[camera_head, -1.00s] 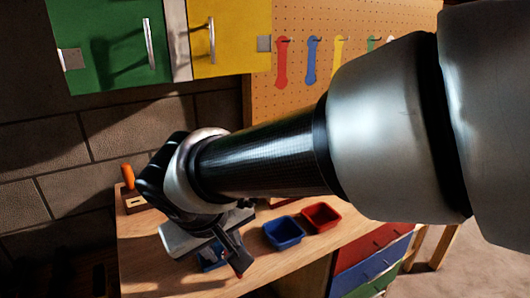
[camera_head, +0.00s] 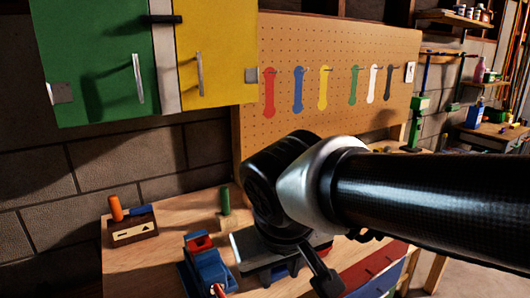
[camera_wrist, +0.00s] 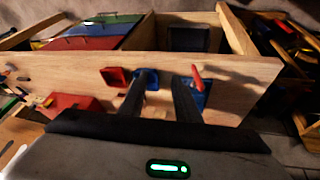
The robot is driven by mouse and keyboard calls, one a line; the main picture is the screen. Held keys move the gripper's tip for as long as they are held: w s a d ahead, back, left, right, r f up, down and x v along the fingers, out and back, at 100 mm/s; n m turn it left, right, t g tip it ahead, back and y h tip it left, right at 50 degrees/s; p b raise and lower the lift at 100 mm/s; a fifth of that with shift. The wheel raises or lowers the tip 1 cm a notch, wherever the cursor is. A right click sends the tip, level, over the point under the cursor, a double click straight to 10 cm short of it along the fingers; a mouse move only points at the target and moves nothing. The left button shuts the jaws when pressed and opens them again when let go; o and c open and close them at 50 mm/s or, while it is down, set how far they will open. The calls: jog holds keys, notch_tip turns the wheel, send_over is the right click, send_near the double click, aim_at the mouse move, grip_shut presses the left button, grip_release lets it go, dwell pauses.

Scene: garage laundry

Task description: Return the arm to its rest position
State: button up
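My arm crosses the head view from the right edge, and my gripper (camera_head: 322,280) hangs above the wooden workbench (camera_head: 150,260). In the wrist view the two dark fingers of my gripper (camera_wrist: 163,98) stand apart with a gap between them and nothing held. The bench top (camera_wrist: 235,75) lies beyond them there. My wrist hides part of the bench in the head view.
A blue vise (camera_head: 207,272) stands left of my gripper. A wooden block (camera_head: 133,232) holds orange- and blue-handled tools. A green cylinder (camera_head: 225,200) stands behind. Green (camera_head: 90,60) and yellow (camera_head: 215,55) cabinets and a pegboard (camera_head: 335,90) are above. The wrist view shows a red bin (camera_wrist: 115,76).

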jog(key=s+d+m, duration=0.4)
jog(key=s+d, duration=0.1)
jog(key=d, duration=0.7)
notch_tip(320, 180, up, 14)
jog(key=p, duration=1.3)
jog(key=shift+f+t, duration=0.2)
jog(key=shift+t, duration=0.2)
